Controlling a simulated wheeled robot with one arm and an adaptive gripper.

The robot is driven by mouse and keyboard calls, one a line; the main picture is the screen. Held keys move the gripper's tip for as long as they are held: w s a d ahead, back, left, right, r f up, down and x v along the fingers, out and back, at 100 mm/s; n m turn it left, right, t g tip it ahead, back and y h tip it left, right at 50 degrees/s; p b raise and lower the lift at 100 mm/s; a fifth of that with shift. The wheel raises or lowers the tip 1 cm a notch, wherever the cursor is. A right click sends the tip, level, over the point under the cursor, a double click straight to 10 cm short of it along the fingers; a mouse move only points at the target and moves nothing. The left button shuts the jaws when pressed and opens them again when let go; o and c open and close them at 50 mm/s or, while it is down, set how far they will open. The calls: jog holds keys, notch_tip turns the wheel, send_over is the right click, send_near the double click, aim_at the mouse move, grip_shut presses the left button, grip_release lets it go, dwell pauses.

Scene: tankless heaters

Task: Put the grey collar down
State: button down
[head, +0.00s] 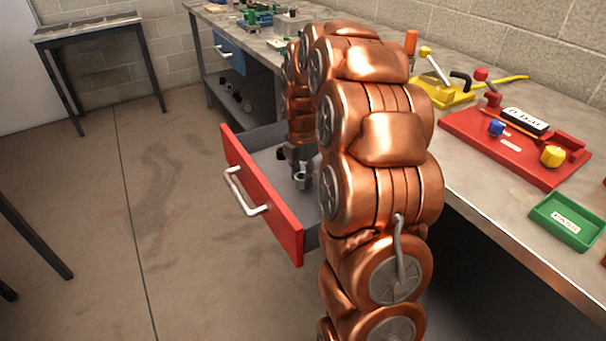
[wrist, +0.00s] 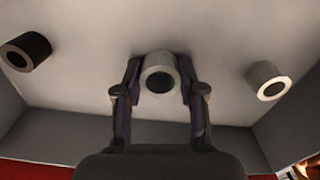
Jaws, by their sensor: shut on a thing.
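My gripper (wrist: 160,88) is shut on a grey collar (wrist: 158,62), a short hollow cylinder between its two fingers. In the head view my gripper (head: 300,172) is low inside the open red-fronted drawer (head: 262,200), with the grey collar (head: 301,181) at its tip. I cannot tell whether the collar touches the drawer floor. A black collar (wrist: 27,50) lies to the left and a lighter grey collar (wrist: 267,78) to the right in the wrist view, both apart from my fingers. My arm hides part of the drawer in the head view.
The drawer's walls (wrist: 235,138) stand close around my gripper. The workbench (head: 482,205) above carries a red board (head: 515,150), a yellow fixture (head: 440,92) and a green tray (head: 568,222). A blue drawer (head: 229,50) is farther back.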

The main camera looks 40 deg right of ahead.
aim_at(302, 175)
jog(key=c, duration=0.7)
grip_release()
jog(key=shift+r, duration=0.1)
notch_tip(302, 175, up, 12)
jog(key=shift+r, duration=0.1)
